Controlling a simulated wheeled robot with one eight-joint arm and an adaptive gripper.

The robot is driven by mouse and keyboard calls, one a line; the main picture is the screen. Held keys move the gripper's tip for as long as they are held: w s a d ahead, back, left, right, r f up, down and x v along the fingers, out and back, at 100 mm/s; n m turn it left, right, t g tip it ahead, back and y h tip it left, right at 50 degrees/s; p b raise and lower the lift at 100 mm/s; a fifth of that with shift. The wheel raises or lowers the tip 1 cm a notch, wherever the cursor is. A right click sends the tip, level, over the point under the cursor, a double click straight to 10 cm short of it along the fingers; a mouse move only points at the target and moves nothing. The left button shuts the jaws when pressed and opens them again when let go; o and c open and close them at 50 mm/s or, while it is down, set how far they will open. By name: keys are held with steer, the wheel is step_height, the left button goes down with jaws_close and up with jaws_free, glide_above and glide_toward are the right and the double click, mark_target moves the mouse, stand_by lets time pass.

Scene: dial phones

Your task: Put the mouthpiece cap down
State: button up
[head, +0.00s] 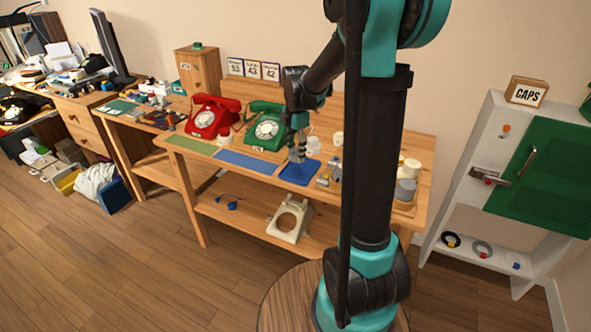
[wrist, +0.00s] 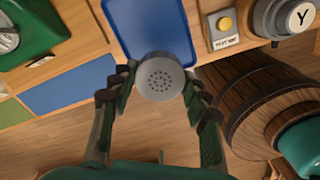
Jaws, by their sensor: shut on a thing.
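The mouthpiece cap (wrist: 160,79) is a round grey disc with small holes, seen in the wrist view between my fingers. My gripper (wrist: 160,88) is shut on its sides. A blue tray (wrist: 150,25) lies beyond the cap in the wrist view, and the cap overlaps its near edge there. In the head view my gripper (head: 297,156) points down above the back part of the blue tray (head: 300,173) on the wooden bench. The cap is too small to make out clearly in the head view. How far it is above the tray is unclear.
A green phone (head: 268,128) and a red phone (head: 212,118) stand left of the tray. A blue mat (head: 246,162) lies to its left. A block with a yellow button (wrist: 225,25) and a round part marked Y (wrist: 298,16) are to its right. The CAPS cabinet (head: 470,180) stands far right.

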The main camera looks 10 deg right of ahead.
mark_target(296, 176)
steer(key=shift+f, duration=3.9)
steer(key=shift+f, duration=0.1)
steer(key=o, duration=1.1)
